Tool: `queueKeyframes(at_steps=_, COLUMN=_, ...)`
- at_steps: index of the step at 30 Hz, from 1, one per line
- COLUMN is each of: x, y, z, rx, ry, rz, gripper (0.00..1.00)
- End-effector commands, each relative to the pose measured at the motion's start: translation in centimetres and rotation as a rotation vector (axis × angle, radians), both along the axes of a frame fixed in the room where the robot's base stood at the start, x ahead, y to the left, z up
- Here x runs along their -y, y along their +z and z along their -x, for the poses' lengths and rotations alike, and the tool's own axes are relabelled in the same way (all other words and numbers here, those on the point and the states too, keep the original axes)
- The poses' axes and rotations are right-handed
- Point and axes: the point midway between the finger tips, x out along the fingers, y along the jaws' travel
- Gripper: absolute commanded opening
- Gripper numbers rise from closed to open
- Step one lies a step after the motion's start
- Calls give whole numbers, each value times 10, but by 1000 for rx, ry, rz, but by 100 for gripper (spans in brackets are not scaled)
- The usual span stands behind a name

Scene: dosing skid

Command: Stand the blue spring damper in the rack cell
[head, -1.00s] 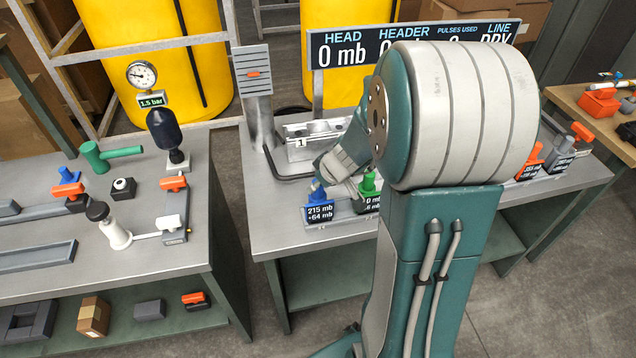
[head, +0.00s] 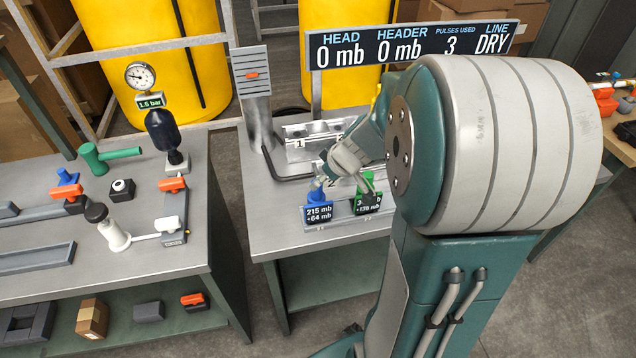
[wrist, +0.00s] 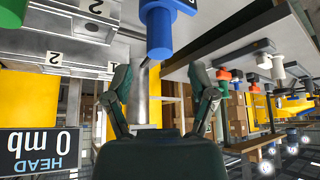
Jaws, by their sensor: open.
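The blue spring damper (head: 318,196) stands upright at the left of a low holder on the middle bench, above a label reading 215 mb, +64 mb. A green piece (head: 361,203) stands to its right, partly hidden by my gripper. My gripper (head: 346,179) is open and empty, close above these two pieces. In the wrist view, which is upside down, the blue damper (wrist: 157,32) is ahead of my two spread fingers (wrist: 160,75), with nothing between them. The metal rack (head: 300,153) with numbered cells stands behind, partly covered by my arm.
A display board (head: 410,45) reads line DRY behind the bench. A grey post (head: 257,95) and a bent dark tube (head: 285,178) stand left of the rack. The left bench (head: 140,240) holds valves and a gauge. My arm hides the bench's right side.

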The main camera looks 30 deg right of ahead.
Motion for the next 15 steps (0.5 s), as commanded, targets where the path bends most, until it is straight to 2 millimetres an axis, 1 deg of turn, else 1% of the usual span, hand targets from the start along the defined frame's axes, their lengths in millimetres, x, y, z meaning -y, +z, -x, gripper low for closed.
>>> queueKeyframes(at_steps=1, x=2, y=10, z=5, rx=4, ry=-1, rz=3, gripper=73)
queueKeyframes(at_steps=3, x=5, y=23, z=12, rx=4, ry=-2, rz=4, gripper=73)
queueKeyframes(at_steps=9, x=10, y=52, z=28, rx=3, ry=-1, rz=2, gripper=73)
queueKeyframes(at_steps=13, x=11, y=62, z=34, rx=0, ry=-2, rz=1, gripper=73)
queueKeyframes(at_steps=15, x=9, y=65, z=36, rx=-2, ry=-1, rz=0, gripper=73)
